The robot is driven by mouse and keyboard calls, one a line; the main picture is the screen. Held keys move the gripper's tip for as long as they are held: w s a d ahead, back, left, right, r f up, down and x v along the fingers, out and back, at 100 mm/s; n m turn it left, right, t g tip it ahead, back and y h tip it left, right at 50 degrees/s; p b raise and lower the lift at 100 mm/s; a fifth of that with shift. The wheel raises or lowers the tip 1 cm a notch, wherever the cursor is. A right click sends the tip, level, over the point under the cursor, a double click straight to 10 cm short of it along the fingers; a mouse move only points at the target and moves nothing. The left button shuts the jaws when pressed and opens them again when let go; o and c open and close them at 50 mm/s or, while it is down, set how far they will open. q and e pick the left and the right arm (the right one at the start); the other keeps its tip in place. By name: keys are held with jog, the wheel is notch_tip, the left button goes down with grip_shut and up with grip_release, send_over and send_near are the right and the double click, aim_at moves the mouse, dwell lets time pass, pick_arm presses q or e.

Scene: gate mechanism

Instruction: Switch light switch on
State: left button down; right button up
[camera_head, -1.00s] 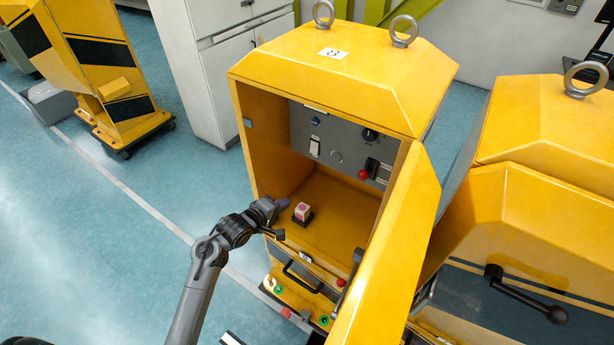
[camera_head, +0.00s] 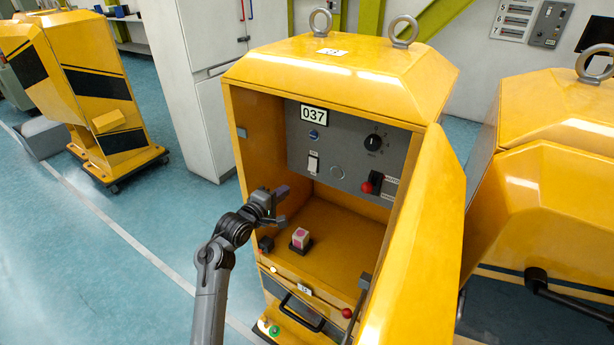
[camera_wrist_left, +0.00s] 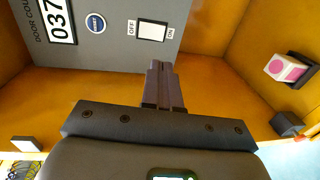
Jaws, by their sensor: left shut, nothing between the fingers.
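The white rocker light switch (camera_head: 313,163) sits on the grey panel (camera_head: 345,151) at the back of the open yellow cabinet. In the left wrist view, the switch (camera_wrist_left: 152,30) has OFF and ON labels at its two ends. My left gripper (camera_head: 283,191) is inside the cabinet opening, below and left of the switch in the head view. Its shut, empty fingers (camera_wrist_left: 161,66) point toward the panel, with the tips just below the switch in the wrist view. They appear apart from it. My right gripper is not in view.
A blue button (camera_head: 313,135), a black rotary knob (camera_head: 374,142) and a red-balled lever (camera_head: 367,187) share the panel. The open yellow door (camera_head: 420,240) bounds the right side.

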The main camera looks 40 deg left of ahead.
pick_arm(q)
jog(key=w, duration=0.4)
jog(key=w+a+f+b, duration=0.1)
jog(key=w, duration=0.4)
jog(key=w+f+b, duration=0.1)
jog(key=w, duration=0.3)
jog(key=shift+w+a, duration=0.2)
jog(key=shift+w, duration=0.15)
jog(key=shift+w+f+t+b, duration=0.3)
jog(key=shift+f+b, duration=0.15)
jog(key=shift+b, duration=0.5)
jog(key=shift+s+r+p, duration=0.1)
jog(key=shift+r+p, duration=0.2)
jog(key=shift+p, duration=0.05)
jog(key=shift+s+d+r+p, duration=0.1)
jog(key=shift+s+p, duration=0.1)
jog(key=shift+p, duration=0.25)
jog(key=p, duration=0.4)
send_near(312, 170)
jog(key=s+f, duration=0.2)
jog(key=s, duration=0.4)
jog(key=shift+s+d+f, duration=0.3)
jog(key=shift+s, duration=0.05)
